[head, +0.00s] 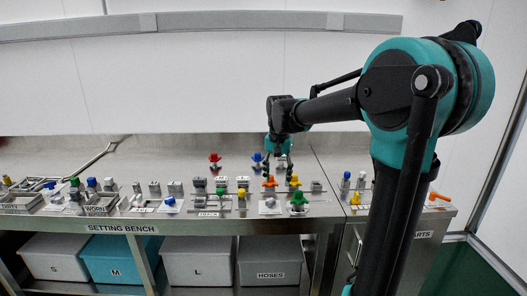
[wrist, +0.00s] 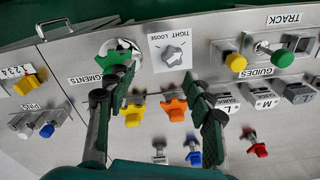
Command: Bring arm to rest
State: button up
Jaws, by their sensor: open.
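My arm reaches from the right over the steel setting bench (head: 232,228). My gripper (head: 279,168) points down above the bench, close to the orange star-shaped knob and the yellow knob (head: 294,181). In the wrist view my gripper (wrist: 155,80) has its two dark fingers spread wide. The orange knob (wrist: 175,108) shows between the fingers, and the yellow knob (wrist: 133,112) sits beside the left finger. Nothing is held. I cannot tell the exact height of the fingertips above the knobs.
A green knob (wrist: 118,52) and a TIGHT/LOOSE dial (wrist: 172,52) lie near the fingertips. Red (head: 214,159) and blue knobs stand behind. Several blocks and trays crowd the bench left. Labelled bins (head: 198,262) sit below. Open air lies above the bench.

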jog(key=s+d+f+n+t, duration=0.1)
jog(key=s+d+f+n, duration=0.1)
jog(key=s+d+f, duration=0.4)
jog(key=s+d+f+n+t, duration=0.2)
jog(key=s+d+f, duration=0.4)
jog(key=s+f, duration=0.5)
jog(key=s, duration=0.4)
jog(key=shift+f+t, duration=0.3)
jog(key=shift+f, duration=0.1)
